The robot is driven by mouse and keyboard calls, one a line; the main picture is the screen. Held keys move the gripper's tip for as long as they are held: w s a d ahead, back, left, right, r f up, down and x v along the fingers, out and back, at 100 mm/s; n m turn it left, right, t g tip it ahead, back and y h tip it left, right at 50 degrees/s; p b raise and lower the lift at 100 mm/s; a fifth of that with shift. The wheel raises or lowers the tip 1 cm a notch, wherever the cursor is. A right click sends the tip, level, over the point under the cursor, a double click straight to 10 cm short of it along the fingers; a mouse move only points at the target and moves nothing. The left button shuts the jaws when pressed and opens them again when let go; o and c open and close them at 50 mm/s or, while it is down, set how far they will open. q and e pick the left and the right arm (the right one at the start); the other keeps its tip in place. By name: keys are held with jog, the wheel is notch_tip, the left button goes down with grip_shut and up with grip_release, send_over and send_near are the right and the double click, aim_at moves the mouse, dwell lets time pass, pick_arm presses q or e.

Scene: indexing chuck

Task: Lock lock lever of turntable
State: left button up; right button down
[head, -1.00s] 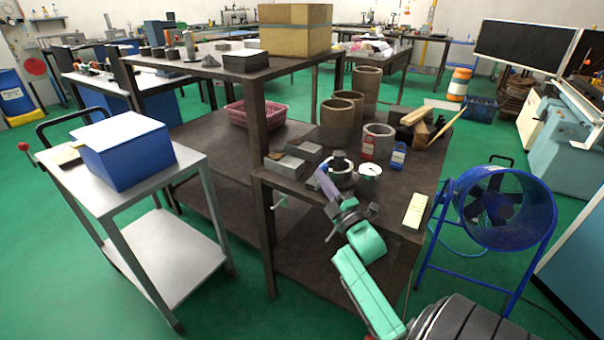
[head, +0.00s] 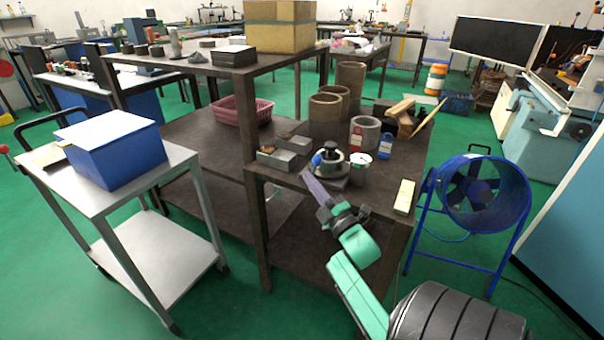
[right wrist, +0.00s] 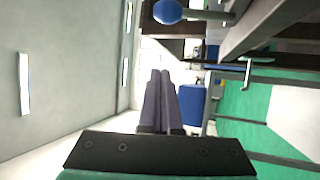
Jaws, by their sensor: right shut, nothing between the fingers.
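The turntable (head: 333,163) is a round grey chuck with a dark centre on the near part of the dark table. A blue ball knob (head: 316,159) shows at its left side. In the right wrist view, the blue knob (right wrist: 168,11) sits on a grey lever arm (right wrist: 208,15) at the top edge. My right gripper (head: 307,174) is shut and empty, just in front and left of the turntable, apart from the knob in the wrist view. Its two dark fingers (right wrist: 160,75) lie together there. The turntable's body is mostly out of the wrist view. My left gripper is not in view.
A table post (head: 250,130) rises at the left.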

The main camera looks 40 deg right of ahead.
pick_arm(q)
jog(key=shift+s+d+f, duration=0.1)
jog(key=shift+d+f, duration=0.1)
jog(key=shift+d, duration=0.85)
pick_arm(e)
jog(key=v, duration=0.2)
jog(key=d+v, duration=0.1)
jog(key=v, duration=0.2)
jog(key=shift+f, duration=0.1)
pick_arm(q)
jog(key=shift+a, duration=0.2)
